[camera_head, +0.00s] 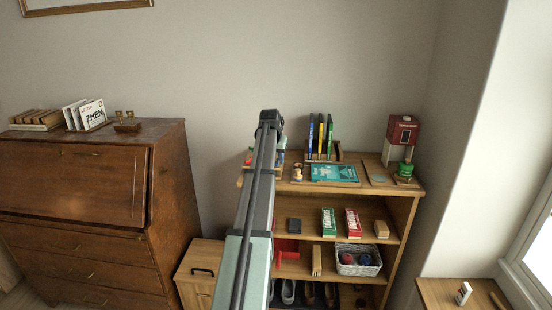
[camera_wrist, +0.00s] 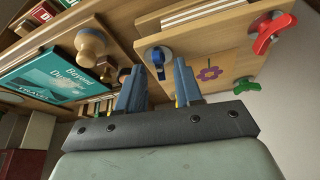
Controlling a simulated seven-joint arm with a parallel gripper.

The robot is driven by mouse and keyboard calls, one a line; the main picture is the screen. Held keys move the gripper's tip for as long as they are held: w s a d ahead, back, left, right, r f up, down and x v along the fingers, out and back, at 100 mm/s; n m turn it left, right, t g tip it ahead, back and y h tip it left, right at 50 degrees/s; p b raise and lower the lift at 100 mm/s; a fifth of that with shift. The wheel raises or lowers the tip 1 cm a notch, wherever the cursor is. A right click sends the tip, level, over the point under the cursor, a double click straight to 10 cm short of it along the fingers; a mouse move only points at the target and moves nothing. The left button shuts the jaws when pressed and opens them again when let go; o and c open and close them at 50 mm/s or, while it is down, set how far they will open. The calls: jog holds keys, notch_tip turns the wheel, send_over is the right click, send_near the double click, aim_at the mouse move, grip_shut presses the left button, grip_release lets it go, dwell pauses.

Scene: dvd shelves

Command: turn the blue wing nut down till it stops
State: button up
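The blue wing nut (camera_wrist: 158,62) shows in the wrist view on a pale round washer at one corner of a wooden flower press (camera_wrist: 228,62). My gripper (camera_wrist: 160,76) is open, with its two blue-grey fingers apart. In the picture, the nut appears in the gap just beyond the fingertips; I cannot tell how far off it is. A red wing nut (camera_wrist: 270,34) and a green wing nut (camera_wrist: 246,86) are on other corners of the press. In the head view my gripper (camera_head: 270,117) is above the shelf's left end, and my arm hides most of the press.
The shelf top (camera_head: 376,176) also holds a wooden knob-shaped piece (camera_wrist: 91,44), a teal travel book (camera_head: 335,173), upright cases (camera_head: 320,137) and a red-and-white dispenser (camera_head: 399,139). A wall stands behind. A brown bureau (camera_head: 90,180) is at left.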

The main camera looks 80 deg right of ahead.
jog(key=s+v, duration=0.1)
jog(key=v, duration=1.2)
jog(key=shift+w+a+r, duration=0.15)
jog(key=shift+w+r, duration=0.25)
jog(key=shift+w, duration=0.1)
